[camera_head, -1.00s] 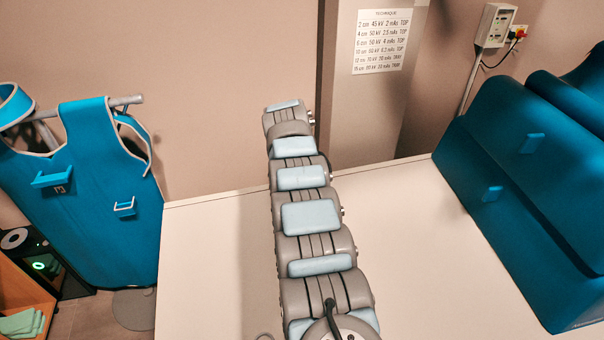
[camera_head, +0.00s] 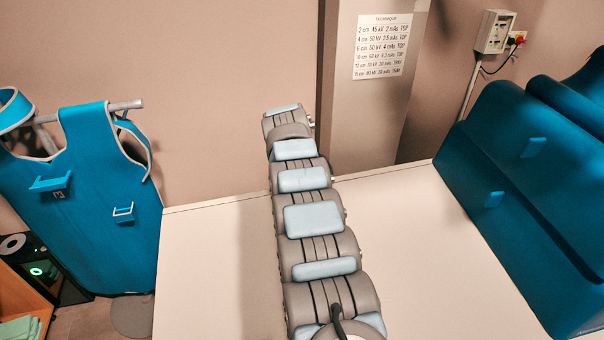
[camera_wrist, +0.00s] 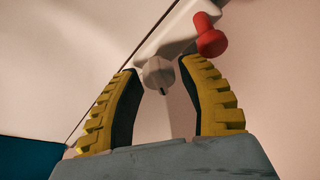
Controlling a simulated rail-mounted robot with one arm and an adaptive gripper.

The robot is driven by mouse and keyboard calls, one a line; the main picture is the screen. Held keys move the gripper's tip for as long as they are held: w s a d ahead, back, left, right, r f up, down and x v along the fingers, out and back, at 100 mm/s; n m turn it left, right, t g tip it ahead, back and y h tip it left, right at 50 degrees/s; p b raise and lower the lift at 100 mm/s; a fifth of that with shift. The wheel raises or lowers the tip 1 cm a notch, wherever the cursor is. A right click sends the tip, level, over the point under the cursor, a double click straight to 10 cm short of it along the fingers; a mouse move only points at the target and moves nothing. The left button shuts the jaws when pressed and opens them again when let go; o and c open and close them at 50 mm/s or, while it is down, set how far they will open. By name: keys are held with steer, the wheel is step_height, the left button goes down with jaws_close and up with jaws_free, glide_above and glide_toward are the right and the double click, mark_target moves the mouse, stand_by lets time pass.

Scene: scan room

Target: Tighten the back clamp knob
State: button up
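In the wrist view my gripper (camera_wrist: 160,68) shows its two yellow, ridged fingers with dark inner pads, spread apart. A pale grey, faceted knob (camera_wrist: 157,73) with a dark slot or pointer lies in the gap between the fingertips. Free space shows on both sides of it, and I cannot tell how deep it sits between the fingers. A red knob (camera_wrist: 211,36) sticks out of a white bracket (camera_wrist: 172,36) just beyond the right fingertip. Which knob is the back clamp knob is not marked. In the head view my arm hides the gripper and both knobs.
A white table (camera_head: 210,260) lies under my arm. A blue padded block (camera_head: 520,190) stands at its right. A blue apron (camera_head: 105,200) hangs on a rack at the left. A grey column with a technique chart (camera_head: 383,45) and a wall box (camera_head: 495,32) are behind.

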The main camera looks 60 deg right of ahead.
steer(key=shift+r, duration=0.1)
steer(key=shift+v, duration=1.7)
steer(key=v, duration=0.8)
steer(key=shift+a+r, duration=0.15)
